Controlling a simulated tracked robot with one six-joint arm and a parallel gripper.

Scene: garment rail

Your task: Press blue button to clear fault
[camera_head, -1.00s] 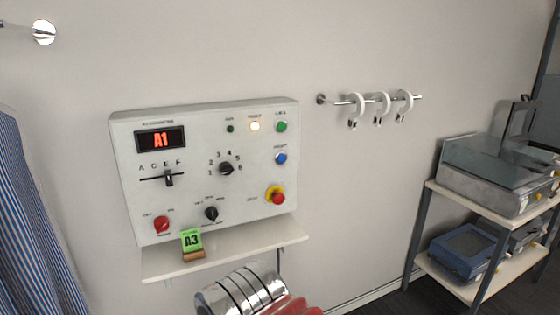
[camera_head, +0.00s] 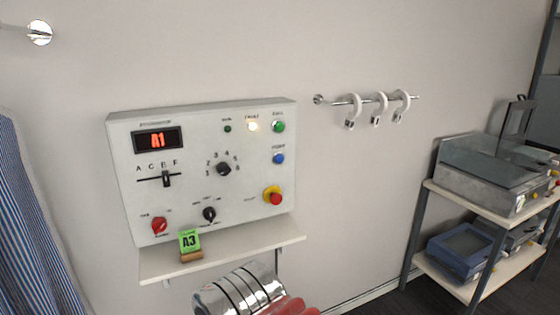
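The white control panel (camera_head: 135,200) is fixed to the wall above a small shelf. The blue button (camera_head: 279,158) is on its right side, between the green button (camera_head: 279,127) above and the red stop button on a yellow base (camera_head: 273,196) below. The fault lamp (camera_head: 252,126) is lit warm white. The display (camera_head: 157,140) reads "A1" in red. A silver and red part of my arm shows at the bottom edge, below the shelf. My gripper's fingers are not in view, and nothing touches the blue button.
The shelf (camera_head: 225,254) juts out under the panel and carries a green "A3" card (camera_head: 189,241) on a wooden stand. A wall rail with white rings (camera_head: 354,106) is to the right. A rack (camera_head: 440,192) with trays stands far right. Striped cloth (camera_head: 30,210) hangs at left.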

